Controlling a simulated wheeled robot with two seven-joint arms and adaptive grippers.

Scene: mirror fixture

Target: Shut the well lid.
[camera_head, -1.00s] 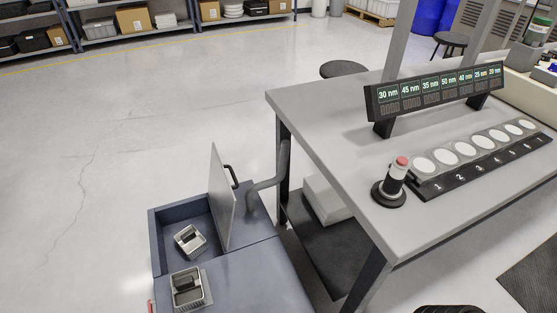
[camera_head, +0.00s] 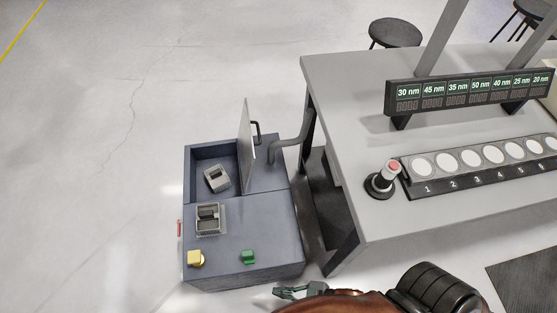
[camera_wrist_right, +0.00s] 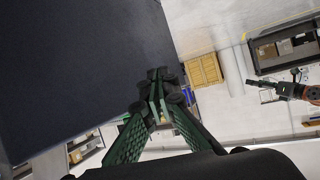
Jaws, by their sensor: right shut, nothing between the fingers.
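The well lid (camera_head: 247,145) is a thin grey panel standing upright, open, along the right side of the well in the blue-grey cabinet (camera_head: 240,268). A dark handle (camera_head: 257,134) is on its right face. A metal block (camera_head: 216,178) lies in the open well (camera_head: 203,163). My right gripper (camera_head: 278,292) is low in the head view, in front of the cabinet and apart from the lid; its shut, empty green fingers show in the right wrist view (camera_wrist_right: 157,76). What looks like my left gripper (camera_wrist_right: 264,86) is small at the right of the wrist view, its jaws unclear.
A metal holder (camera_head: 208,219), a yellow knob (camera_head: 196,258) and a green knob (camera_head: 248,257) are on the cabinet top. The grey workbench (camera_head: 345,100) stands to the right, with a red-topped button (camera_head: 392,168).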

